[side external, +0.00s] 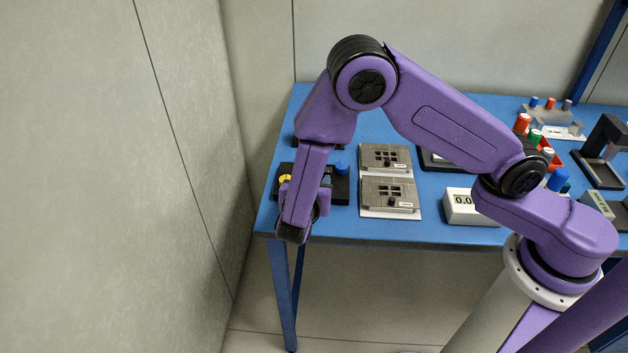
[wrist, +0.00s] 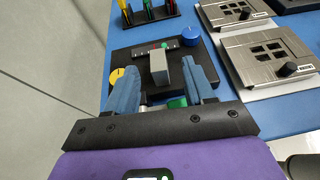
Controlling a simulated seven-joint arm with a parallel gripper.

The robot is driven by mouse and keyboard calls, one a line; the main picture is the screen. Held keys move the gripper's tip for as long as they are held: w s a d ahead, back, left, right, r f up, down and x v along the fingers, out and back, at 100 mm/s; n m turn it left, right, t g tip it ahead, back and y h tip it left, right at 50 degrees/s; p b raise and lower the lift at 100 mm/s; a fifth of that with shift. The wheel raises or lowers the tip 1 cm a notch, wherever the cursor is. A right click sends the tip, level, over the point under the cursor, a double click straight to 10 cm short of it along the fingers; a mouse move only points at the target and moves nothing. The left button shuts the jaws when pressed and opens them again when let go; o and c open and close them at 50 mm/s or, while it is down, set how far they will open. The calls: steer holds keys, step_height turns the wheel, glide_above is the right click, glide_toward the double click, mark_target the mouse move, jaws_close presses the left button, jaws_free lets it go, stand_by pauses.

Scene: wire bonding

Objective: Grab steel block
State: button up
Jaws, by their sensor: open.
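The grey steel block (wrist: 158,67) stands on the black fixture base (wrist: 122,57) in the wrist view. My gripper (wrist: 161,72) is open, with one blue-grey finger to the left of the block and the other to the right. In the side external view the black fixture (side external: 340,186) is at the table's left end. There, my arm hides the block and most of the gripper.
A yellow knob (wrist: 117,76) and a blue knob (wrist: 190,32) sit on the fixture. A rack of coloured items (wrist: 149,14) stands behind it. Two grey panelled plates (wrist: 266,60) (wrist: 234,11) lie to the right. A small display box (side external: 461,205) stands farther right on the blue table (side external: 420,234).

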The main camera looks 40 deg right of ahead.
steer(key=shift+a+f+x, duration=0.1)
steer(key=shift+f+x, duration=0.05)
steer(key=shift+x, duration=1.25)
steer(key=shift+a+f+x, duration=0.1)
steer(key=shift+f+x, duration=0.1)
steer(key=shift+x, duration=1.15)
jaws_close()
